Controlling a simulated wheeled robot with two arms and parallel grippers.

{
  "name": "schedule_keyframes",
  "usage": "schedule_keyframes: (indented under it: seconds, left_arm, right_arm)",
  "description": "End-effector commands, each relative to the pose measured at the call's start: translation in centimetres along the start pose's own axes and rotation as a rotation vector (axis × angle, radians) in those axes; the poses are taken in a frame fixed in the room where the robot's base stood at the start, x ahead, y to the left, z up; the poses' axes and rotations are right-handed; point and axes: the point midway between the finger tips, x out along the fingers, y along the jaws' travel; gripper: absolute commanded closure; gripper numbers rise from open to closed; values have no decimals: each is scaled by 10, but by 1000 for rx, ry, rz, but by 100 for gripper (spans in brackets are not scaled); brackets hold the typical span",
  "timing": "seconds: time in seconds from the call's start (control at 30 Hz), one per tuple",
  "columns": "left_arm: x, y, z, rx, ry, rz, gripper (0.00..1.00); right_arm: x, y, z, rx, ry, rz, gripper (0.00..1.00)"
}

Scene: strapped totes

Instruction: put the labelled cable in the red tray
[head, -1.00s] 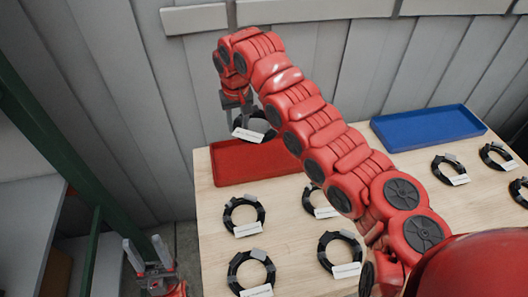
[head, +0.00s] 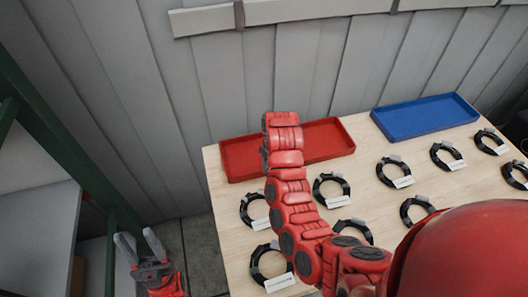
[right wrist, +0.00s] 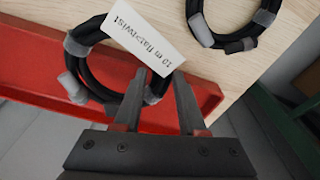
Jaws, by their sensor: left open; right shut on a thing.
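My right gripper (right wrist: 160,88) is shut on a black coiled cable (right wrist: 88,88), near its white label (right wrist: 146,38), which reads roughly "10 m flat+twist" upside down. In the right wrist view the cable overlaps the red tray (right wrist: 42,80) and the wood beside it; whether it touches either is unclear. In the head view the red tray (head: 325,142) lies at the table's back left, and my right arm's end covers its middle. The right gripper and its cable are hidden there. My left gripper (head: 138,243) is open and empty, off the table's left side.
Several other black cables with white labels, such as one in the front left (head: 268,262), lie on the wooden table (head: 375,195). A blue tray (head: 425,117) lies at the back right. A green-framed shelf (head: 45,150) stands at the left. A plank wall is behind.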

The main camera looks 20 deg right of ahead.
Motion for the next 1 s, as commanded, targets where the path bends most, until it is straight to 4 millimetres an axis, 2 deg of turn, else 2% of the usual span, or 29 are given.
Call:
schedule_keyframes:
  seconds: [0.03, 0.1, 0.4, 0.5, 0.8, 1.0]
  left_arm:
    - [-16, 1, 3, 0, 0, 0, 50]
    - [-32, 2, 6, 0, 0, 0, 50]
    - [-92, 4, 16, 0, 0, 0, 50]
    - [-75, 4, 13, 0, 0, 0, 50]
    - [-67, 3, 11, 0, 0, 0, 50]
    - [-65, 3, 11, 0, 0, 0, 50]
  right_arm:
    - [10, -7, -10, -7, 3, 2, 100]
    - [15, -14, -25, -9, 2, 5, 100]
    - [27, -44, -79, -4, 5, 2, 100]
    - [17, -49, -89, -1, -4, 0, 100]
    - [24, -63, -116, -5, -1, 2, 100]
    - [26, -68, -123, -3, 2, 0, 100]
